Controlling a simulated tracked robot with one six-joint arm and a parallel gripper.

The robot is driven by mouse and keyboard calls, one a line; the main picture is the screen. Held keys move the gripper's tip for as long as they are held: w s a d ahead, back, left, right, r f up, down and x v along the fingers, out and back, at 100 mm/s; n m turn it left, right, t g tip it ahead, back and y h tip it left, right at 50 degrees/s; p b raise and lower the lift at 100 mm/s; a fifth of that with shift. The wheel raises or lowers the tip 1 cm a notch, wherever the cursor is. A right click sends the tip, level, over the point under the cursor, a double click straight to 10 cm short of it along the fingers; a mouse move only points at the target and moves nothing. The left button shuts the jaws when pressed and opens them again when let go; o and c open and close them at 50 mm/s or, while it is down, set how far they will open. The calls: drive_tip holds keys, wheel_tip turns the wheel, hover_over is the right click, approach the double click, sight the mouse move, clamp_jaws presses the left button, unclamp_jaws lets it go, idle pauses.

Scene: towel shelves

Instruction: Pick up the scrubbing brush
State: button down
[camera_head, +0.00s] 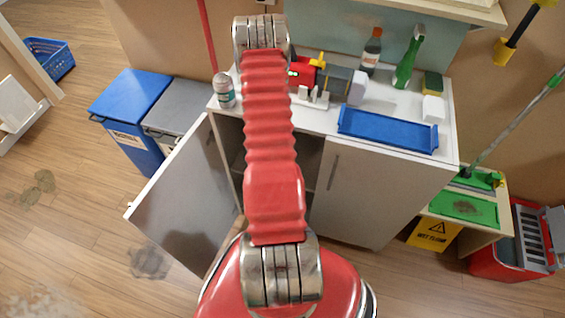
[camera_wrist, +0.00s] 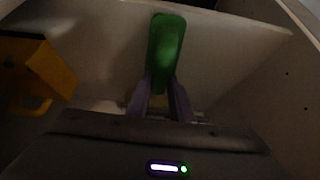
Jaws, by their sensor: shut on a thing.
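A long, rounded green thing (camera_wrist: 166,45), seemingly the scrubbing brush, stands out between the fingers in the wrist view. My gripper (camera_wrist: 160,86) is shut on its near end, with one finger on each side. The green part points away from me toward a pale wall. The picture is dark, and no bristles can be made out. In the head view my red arm covers the middle, and I cannot make out the gripper or the brush there.
In the wrist view, pale walls enclose a dark space, with a yellow thing (camera_wrist: 52,72) at left. In the head view, the cabinet's left door (camera_head: 180,200) stands open. Bottles, a blue tray (camera_head: 387,130) and other things stand on its top. A blue bin (camera_head: 128,100) is at left.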

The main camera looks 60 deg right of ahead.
drive_tip(key=shift+r, duration=0.15)
drive_tip(key=shift+r, duration=0.85)
drive_tip(key=shift+a+r, duration=0.1)
drive_tip(key=shift+r, duration=0.8)
drive_tip(key=s+a, duration=0.2)
drive_tip(key=a, duration=1.5)
drive_tip(key=shift+s+a, duration=0.3)
drive_tip(key=shift+s, duration=0.1)
drive_tip(key=shift+f, duration=0.15)
drive_tip(key=c, duration=2.2)
unclamp_jaws()
drive_tip(key=shift+c, duration=1.4)
drive_tip(key=shift+w, duration=0.1)
